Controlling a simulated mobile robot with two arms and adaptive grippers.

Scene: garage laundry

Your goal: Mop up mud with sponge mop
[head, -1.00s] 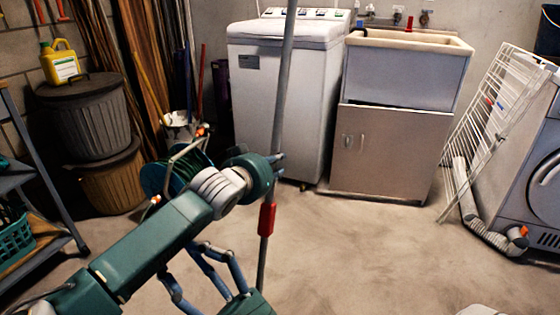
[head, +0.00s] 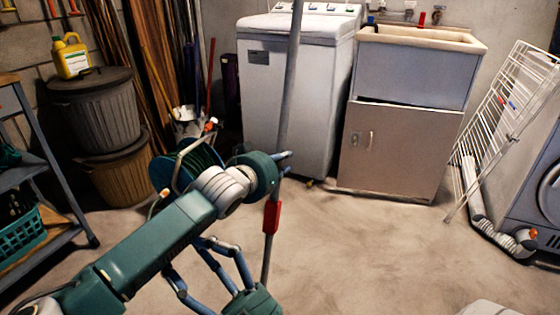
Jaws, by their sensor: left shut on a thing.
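A long grey mop pole (head: 291,75) with a red part (head: 272,217) stands slightly tilted in front of the washing machine. My left gripper (head: 283,162) is shut on the pole, above the red part. The pole's lower end runs down behind teal and blue-grey parts at the bottom of the view. I cannot make out the sponge head. The beige floor (head: 360,250) is mottled, and I see no clear patch of mud. My right gripper cannot be made out.
A washing machine (head: 285,95) and a sink cabinet (head: 395,150) stand along the back. A white drying rack (head: 490,130) leans beside a front-loading machine (head: 540,195) at right. Bins (head: 95,110), a hose reel and a shelf stand at left. The middle floor is open.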

